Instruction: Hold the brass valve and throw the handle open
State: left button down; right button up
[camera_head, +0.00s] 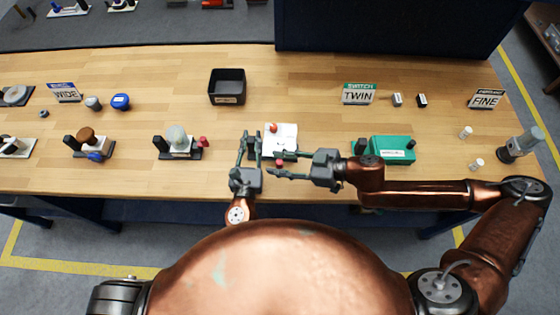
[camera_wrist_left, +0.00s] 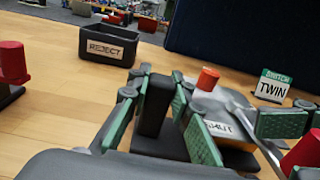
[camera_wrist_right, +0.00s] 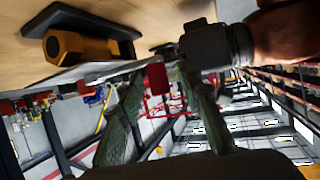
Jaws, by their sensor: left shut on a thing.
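The valve unit shows from above in the head view as a white plate (camera_head: 290,131) with an orange-red knob (camera_head: 273,128). In the left wrist view, a silver lever (camera_wrist_left: 251,122) runs across its labelled plate (camera_wrist_left: 218,129) toward a red grip (camera_wrist_left: 305,153). The red grip (camera_head: 279,162) faces my right gripper. A brass hex body (camera_wrist_right: 68,46) on a dark base shows in the right wrist view. My left gripper (camera_head: 252,138) is shut on an upright dark post (camera_wrist_left: 155,104) beside the plate. My right gripper (camera_head: 271,170) is open, its fingertips close to the grip; contact is unclear.
A black reject bin (camera_head: 227,99) stands behind. A teal box (camera_head: 393,148) lies right of the valve, close to my right forearm. Another fixture (camera_head: 179,146) stands to the left. The table (camera_head: 300,75) is clear between the bin and the TWIN sign (camera_head: 358,95).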

jog(key=shift+c, duration=0.2)
grip_shut()
dwell(0.5)
